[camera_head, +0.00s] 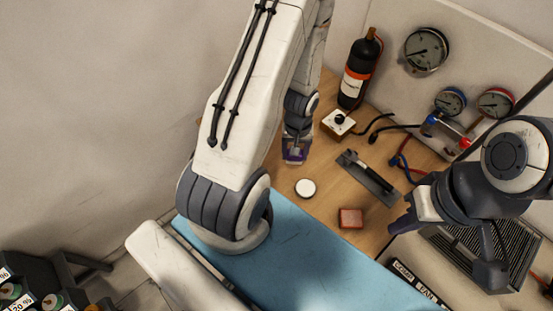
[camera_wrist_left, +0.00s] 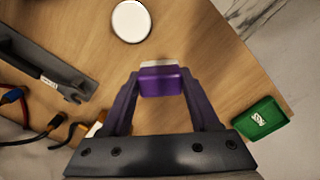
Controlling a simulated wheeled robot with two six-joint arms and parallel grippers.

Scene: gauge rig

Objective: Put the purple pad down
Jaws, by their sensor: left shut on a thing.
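The purple pad (camera_wrist_left: 162,82) is between the two fingertips of my left gripper (camera_wrist_left: 160,88) in the left wrist view, with a pale strip along its far edge. The left gripper (camera_head: 295,152) is shut on it. In the head view the purple pad (camera_head: 294,157) shows small at the tip of the left arm, over the wooden table (camera_head: 328,205). I cannot tell whether the pad touches the wood. My right gripper (camera_head: 404,222) is at the right, over the table's right side, and its finger opening is unclear.
A white disc (camera_head: 305,188), a reddish block (camera_head: 350,218) and a grey bracket (camera_head: 370,180) lie on the wood. A black bottle (camera_head: 358,75) and a small box with a black knob (camera_head: 338,123) stand behind. Hoses lie right.

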